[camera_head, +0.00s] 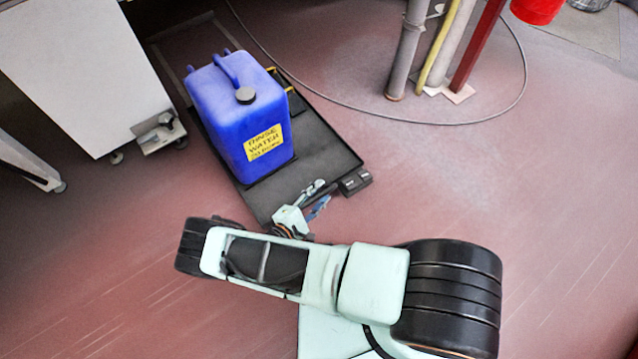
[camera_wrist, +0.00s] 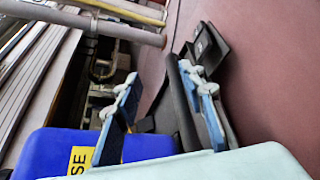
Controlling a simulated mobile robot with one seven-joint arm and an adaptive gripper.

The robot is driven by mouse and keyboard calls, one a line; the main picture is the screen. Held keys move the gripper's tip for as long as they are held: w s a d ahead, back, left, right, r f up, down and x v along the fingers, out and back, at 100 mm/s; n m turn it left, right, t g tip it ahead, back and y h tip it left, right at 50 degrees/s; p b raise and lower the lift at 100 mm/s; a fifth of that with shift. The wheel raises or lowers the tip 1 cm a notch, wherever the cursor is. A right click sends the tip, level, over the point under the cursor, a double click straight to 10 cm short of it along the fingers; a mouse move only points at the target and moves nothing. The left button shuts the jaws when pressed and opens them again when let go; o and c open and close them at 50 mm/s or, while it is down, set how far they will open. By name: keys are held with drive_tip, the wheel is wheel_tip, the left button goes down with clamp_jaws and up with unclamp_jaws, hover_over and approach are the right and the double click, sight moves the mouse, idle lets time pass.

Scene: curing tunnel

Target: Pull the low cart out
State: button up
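The low cart (camera_head: 325,150) is a flat black platform on the floor in the head view. A blue jerrycan (camera_head: 225,110) labelled as rinse water stands upright on it; its blue body also shows at the bottom left of the wrist view (camera_wrist: 45,150). My gripper (camera_head: 318,197) is at the cart's near end, left of a black corner block (camera_head: 355,181). In the wrist view my gripper (camera_wrist: 160,78) has its two blue fingers wide apart. The cart's black rim runs close beside the right finger; I cannot tell whether they touch. My arm hides part of the near edge.
A white cabinet (camera_head: 85,65) on casters stands left of the cart. A thin cable (camera_head: 400,119) loops over the floor behind and right. Upright pipes (camera_head: 408,50) and a red bucket (camera_head: 537,8) are at the back right. The floor to the right is clear.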

wheel_tip(320, 180, up, 8)
drive_tip(key=shift+w+f, duration=0.15)
idle(0.6)
